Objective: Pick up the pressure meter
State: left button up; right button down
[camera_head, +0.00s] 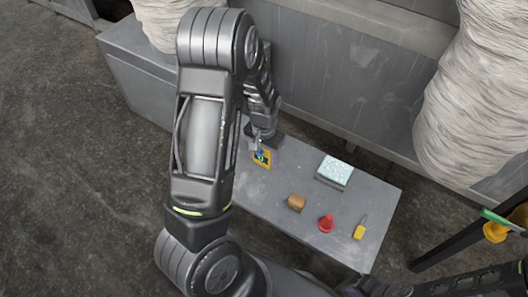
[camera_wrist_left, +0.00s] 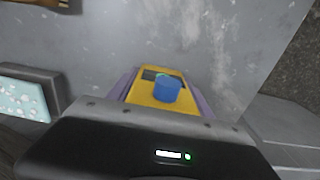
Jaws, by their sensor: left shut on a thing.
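The pressure meter (camera_head: 263,159) is a small yellow device with a dark display and a blue round knob. It is at the upper left end of the grey table in the head view, and it also shows in the left wrist view (camera_wrist_left: 167,90). My left gripper (camera_head: 262,146) reaches down over it and is shut on it, with a finger along each side. Whether the meter is touching the tabletop or just above it I cannot tell. My right gripper is not in view.
The grey table (camera_head: 262,205) also holds a box with a speckled pale-blue top (camera_head: 334,171), a brown block (camera_head: 297,202), a red object (camera_head: 326,223) and a yellow-handled tool (camera_head: 360,229). Large wrapped rolls (camera_head: 478,95) stand behind at the right. Table space around the meter is clear.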

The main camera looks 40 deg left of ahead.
pick_arm(q)
jog(key=c, duration=0.5)
jog(key=shift+o, duration=0.2)
jog(key=shift+r, duration=0.1)
